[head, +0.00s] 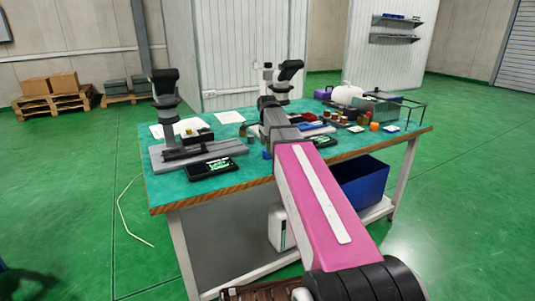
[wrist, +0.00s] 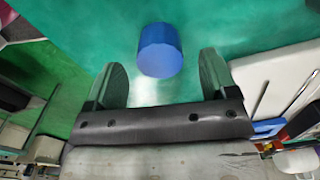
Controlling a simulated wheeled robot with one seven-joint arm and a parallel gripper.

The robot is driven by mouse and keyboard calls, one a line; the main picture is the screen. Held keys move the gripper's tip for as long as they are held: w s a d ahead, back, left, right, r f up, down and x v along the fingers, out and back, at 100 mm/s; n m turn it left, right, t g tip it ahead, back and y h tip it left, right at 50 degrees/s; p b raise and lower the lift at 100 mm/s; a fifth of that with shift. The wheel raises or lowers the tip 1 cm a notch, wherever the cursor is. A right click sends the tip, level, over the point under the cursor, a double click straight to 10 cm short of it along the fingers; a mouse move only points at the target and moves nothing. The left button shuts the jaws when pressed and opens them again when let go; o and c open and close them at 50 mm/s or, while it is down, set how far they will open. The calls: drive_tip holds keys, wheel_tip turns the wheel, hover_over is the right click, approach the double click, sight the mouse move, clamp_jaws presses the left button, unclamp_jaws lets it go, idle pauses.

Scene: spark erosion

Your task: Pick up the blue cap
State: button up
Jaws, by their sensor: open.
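The blue cap (wrist: 160,50) is a short blue cylinder on the green table top, at the upper middle of the wrist view. In the head view a small blue piece that looks like it (head: 266,154) shows just left of my arm. My gripper (wrist: 162,72) is open. Its two fingers point towards the cap, one on each side, with a gap on both sides. In the head view my arm hides the gripper.
The green-topped table (head: 170,196) carries a microscope-like stand (head: 168,100) and a black tray (head: 212,168) at left. Jars (head: 363,118) and a glass-walled tray (head: 395,112) stand at right. A pale slab (wrist: 275,80) lies right of the gripper in the wrist view.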

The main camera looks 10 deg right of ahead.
drive_tip(key=shift+f, duration=1.45)
drive_tip(key=c, duration=1)
drive_tip(key=shift+r, duration=0.1)
